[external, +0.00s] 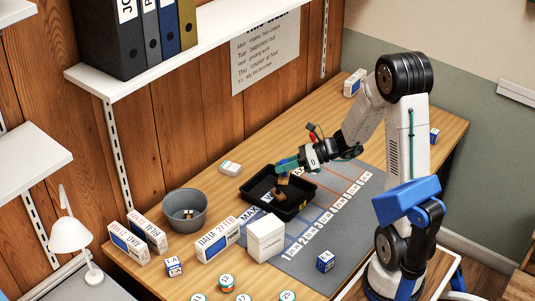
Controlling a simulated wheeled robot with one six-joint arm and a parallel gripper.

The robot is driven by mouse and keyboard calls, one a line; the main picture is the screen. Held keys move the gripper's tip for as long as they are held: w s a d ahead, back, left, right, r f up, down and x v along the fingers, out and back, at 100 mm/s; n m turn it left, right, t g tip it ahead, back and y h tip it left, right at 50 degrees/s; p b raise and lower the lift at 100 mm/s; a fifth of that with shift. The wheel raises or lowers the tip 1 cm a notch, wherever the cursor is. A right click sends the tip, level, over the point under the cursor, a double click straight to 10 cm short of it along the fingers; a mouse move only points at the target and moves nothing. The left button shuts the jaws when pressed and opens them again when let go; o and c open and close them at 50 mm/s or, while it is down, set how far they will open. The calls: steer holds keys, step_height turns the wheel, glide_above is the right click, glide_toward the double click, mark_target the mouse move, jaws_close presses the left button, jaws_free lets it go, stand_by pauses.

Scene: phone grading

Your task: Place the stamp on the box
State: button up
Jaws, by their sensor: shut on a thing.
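My gripper (284,170) points down over the black tray (296,212) near the middle of the table. It is shut on a small brown thing, which looks like the wooden stamp (279,196). The stamp's lower end shows inside the tray's outline; I cannot tell whether it touches the tray floor. A plain white box (265,238) stands upright in front of the tray, on the mat's left edge. Faint print shows low on its front. Several other boxes are in view, so which one the task means is not certain.
A grey bucket (184,222) with small things inside stands left of the tray. A blue box (325,261) sits on the grey mat (300,262). Round jars (226,282) stand at the front edge. A shelf overhangs the back left.

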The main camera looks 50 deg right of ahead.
steer(key=a+r+n+g+y, duration=0.2)
steer(key=a+r+n+g, duration=0.1)
steer(key=a, duration=0.6)
steer(key=n+g+y, duration=0.2)
steer(key=n+g, duration=0.2)
steer(key=g, duration=0.1)
glide_above(266, 223)
steer(key=shift+f, duration=3.05)
steer(key=shift+f, duration=0.2)
steer(key=o, duration=0.9)
steer(key=shift+o, duration=0.2)
steer(key=shift+r, duration=0.15)
